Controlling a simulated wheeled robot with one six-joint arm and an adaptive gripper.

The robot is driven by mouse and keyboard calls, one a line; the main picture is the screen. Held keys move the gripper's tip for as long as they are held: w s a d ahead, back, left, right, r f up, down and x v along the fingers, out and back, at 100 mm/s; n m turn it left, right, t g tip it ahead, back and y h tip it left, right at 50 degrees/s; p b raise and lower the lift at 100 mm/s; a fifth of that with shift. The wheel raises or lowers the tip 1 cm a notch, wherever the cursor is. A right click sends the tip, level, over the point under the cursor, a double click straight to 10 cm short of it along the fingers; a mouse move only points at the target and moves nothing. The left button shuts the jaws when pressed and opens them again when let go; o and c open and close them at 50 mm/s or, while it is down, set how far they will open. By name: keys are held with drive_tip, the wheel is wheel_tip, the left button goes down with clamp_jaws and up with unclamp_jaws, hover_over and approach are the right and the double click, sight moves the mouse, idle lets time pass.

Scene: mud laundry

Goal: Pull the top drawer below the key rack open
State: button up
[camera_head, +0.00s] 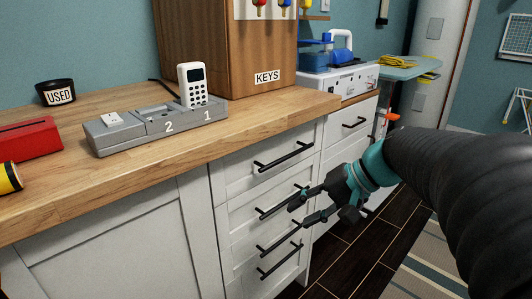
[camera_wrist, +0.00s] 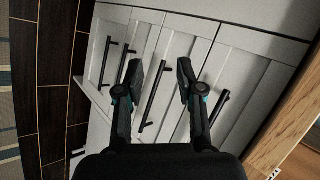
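The top drawer (camera_head: 245,172) is white and looks closed, under the wooden counter below the key rack (camera_head: 230,40) marked KEYS. Its black bar handle (camera_head: 284,157) also shows in the wrist view (camera_wrist: 220,107), right of my fingers. My gripper (camera_head: 302,209) is open and empty in front of the drawer stack, lower than the top handle, near the second drawer's handle (camera_head: 275,207). In the wrist view my gripper (camera_wrist: 163,72) has its fingers spread, with the second handle (camera_wrist: 153,97) seen between them. I cannot tell the exact gap to the fronts.
Two lower drawer handles (camera_head: 278,239) (camera_head: 281,262) sit below. The wooden counter edge (camera_wrist: 293,140) is at the right of the wrist view. Another drawer unit (camera_head: 345,130) stands to the right. The dark floor (camera_head: 345,260) in front is clear.

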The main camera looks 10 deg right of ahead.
drive_tip(key=w+d+r+m+t+y, duration=0.1)
drive_tip(key=w+d+r+t+y, duration=0.15)
drive_tip(key=w+d, duration=0.3)
drive_tip(key=m+t+y, duration=0.1)
drive_tip(key=t+y, duration=0.1)
drive_tip(key=y, duration=0.1)
approach(291, 154)
drive_tip(key=x, duration=1)
drive_tip(key=shift+w+f, duration=0.1)
drive_tip(key=shift+f, duration=0.15)
clamp_jaws()
